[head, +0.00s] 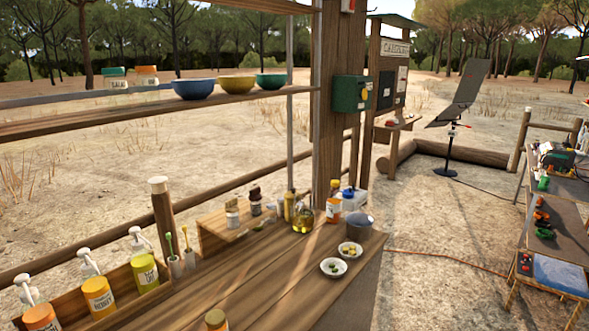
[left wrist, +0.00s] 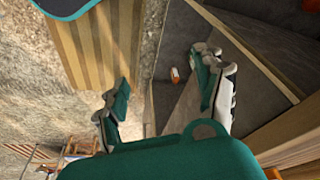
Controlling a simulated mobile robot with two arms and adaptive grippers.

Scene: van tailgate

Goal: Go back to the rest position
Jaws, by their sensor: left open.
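My left gripper (left wrist: 163,95) shows in the left wrist view with its two teal and grey fingers spread wide apart. Nothing is between the fingertips. Beyond them a small orange and white item (left wrist: 175,75) lies on a dark grey surface, apart from the gripper. Neither gripper shows in the head view, and my right gripper is in no view.
A wooden counter (head: 270,285) holds pump bottles, jars, two small bowls and a metal pot (head: 358,226). Above it a shelf (head: 130,122) carries bowls and two jars. A side table (head: 560,225) stands at right. Sandy ground between them has a cable (head: 440,257).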

